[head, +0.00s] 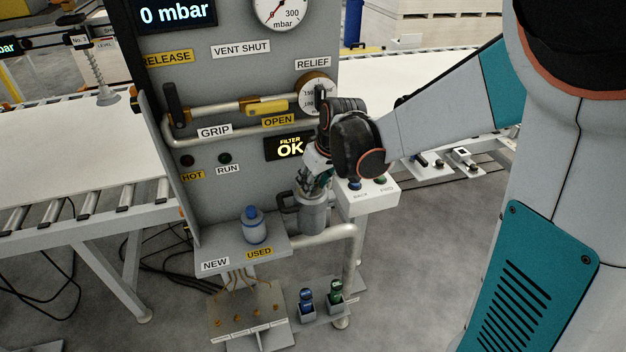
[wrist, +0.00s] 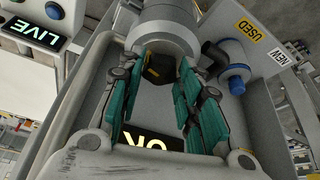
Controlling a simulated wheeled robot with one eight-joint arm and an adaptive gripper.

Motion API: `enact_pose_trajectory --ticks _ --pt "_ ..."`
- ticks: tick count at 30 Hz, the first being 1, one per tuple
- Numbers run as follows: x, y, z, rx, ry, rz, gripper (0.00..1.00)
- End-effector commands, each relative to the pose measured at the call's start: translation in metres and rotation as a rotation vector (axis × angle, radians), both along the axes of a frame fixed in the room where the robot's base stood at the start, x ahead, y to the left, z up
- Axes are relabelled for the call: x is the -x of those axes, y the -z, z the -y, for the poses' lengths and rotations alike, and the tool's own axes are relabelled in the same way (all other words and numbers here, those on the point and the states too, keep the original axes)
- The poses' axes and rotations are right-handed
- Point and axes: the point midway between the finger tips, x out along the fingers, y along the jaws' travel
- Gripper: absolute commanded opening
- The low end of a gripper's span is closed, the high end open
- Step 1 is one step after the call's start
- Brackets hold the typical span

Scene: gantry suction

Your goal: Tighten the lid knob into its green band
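The grey filter canister (head: 313,215) stands on the pipe at the front of the panel, right of the small shelf. It also shows at the top of the wrist view (wrist: 166,32). The dark lid knob (wrist: 159,68) lies between my teal fingertips in the wrist view. My gripper (head: 317,188) points down over the canister's top, and its fingers (wrist: 162,72) stand on both sides of the knob. I cannot tell whether they press on it. In the head view my fingers hide the knob. The green band cannot be made out.
A blue-capped cartridge (head: 255,227) stands on the NEW/USED shelf (head: 272,247), left of the canister. A white button box (head: 366,193) is close on the right. Pipes and a yellow-handled valve (head: 266,106) cross the panel. The FILTER display (head: 289,148) reads OK.

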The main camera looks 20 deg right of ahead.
Motion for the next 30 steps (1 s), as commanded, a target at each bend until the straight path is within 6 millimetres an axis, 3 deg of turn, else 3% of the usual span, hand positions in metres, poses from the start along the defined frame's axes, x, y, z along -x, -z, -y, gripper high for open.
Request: enact_pose_trajectory --ticks 8,21,30 --pt "0.0003 0.0001 -0.0007 -0.001 0.017 0.000 0.09" --pt "0.0007 0.0005 -0.0044 0.001 0.356 -0.001 0.09" --pt "0.0004 0.0000 -0.0046 -0.001 0.455 0.000 0.09"
